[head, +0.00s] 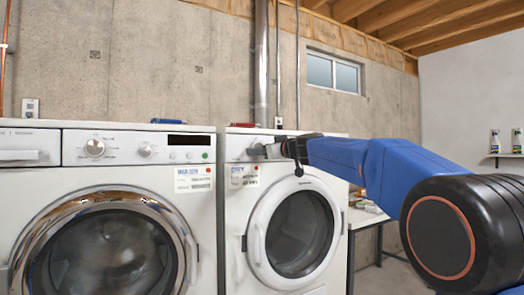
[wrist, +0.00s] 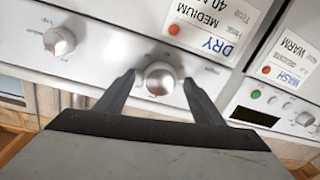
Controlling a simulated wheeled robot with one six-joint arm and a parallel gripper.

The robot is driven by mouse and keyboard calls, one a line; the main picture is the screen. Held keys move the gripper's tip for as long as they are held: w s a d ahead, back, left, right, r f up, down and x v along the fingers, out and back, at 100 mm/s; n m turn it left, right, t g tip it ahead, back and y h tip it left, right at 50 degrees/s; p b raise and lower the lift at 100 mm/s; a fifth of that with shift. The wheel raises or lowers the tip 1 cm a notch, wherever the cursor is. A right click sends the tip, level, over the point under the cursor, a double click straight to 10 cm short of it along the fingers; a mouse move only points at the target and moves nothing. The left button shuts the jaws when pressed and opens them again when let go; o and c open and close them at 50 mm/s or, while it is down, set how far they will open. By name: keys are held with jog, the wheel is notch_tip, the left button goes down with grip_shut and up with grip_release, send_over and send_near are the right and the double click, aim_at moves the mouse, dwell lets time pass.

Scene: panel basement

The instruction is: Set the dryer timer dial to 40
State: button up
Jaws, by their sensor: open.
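The dryer (head: 235,215) is the white machine on the right in the head view. A silver dial (wrist: 160,76) on its control panel sits between the two fingers of my gripper (wrist: 159,80), which is open with a gap visible on both sides. A second dial (wrist: 59,41) with a red mark is at the left of the wrist view. The print around both dials is too small to read, so I cannot tell their settings. A card (wrist: 210,25) on the dryer reads DRY, MEDIUM and 40. In the head view my gripper (head: 268,151) is at the panel.
The washer (head: 205,215) stands left of the dryer, with its own dials and a WASH card (wrist: 290,55). A blue object (head: 168,121) and a red object (head: 243,125) lie on top. A table (head: 368,216) stands at right; bottles (head: 495,141) are on a shelf.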

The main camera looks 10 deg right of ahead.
jog(key=c, duration=1)
jog(key=shift+c, duration=0.2)
jog(key=shift+m, duration=0.3)
jog(key=shift+a+n+t+h, duration=0.15)
jog(key=shift+n+h, duration=0.35)
jog(key=shift+n, duration=5.35)
jog(key=shift+n+t+h, duration=0.2)
jog(key=shift+n+h, duration=0.3)
jog(key=shift+n, duration=5.3)
jog(key=shift+a+n+t+h, duration=0.15)
jog(key=shift+n+h, duration=0.35)
jog(key=shift+n, duration=5.35)
